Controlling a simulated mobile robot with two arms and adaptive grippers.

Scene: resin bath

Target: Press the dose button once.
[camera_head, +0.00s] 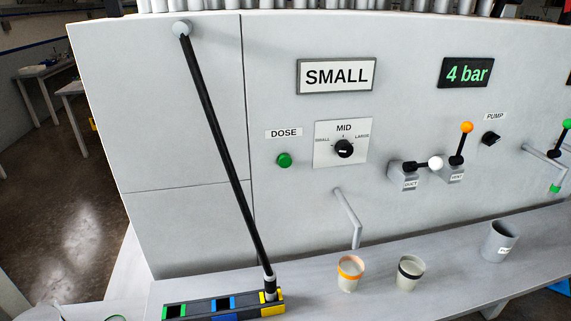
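The green dose button (284,160) sits on the front of the grey machine, under a white label (283,133) that reads DOSE. It stands clear, and nothing touches it. To its right is a black selector knob (344,149) on a plate marked SMALL, MID and LARGE. Above is a sign (336,75) that reads SMALL. Neither of my grippers shows in the head view.
A spout (347,217) sticks out below the knob. An orange-banded cup (349,273) and a dark-banded cup (410,273) stand on the ledge. A black rod (215,130) slants down left of the button to a block with coloured sockets (198,309). Levers (428,164) are at right.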

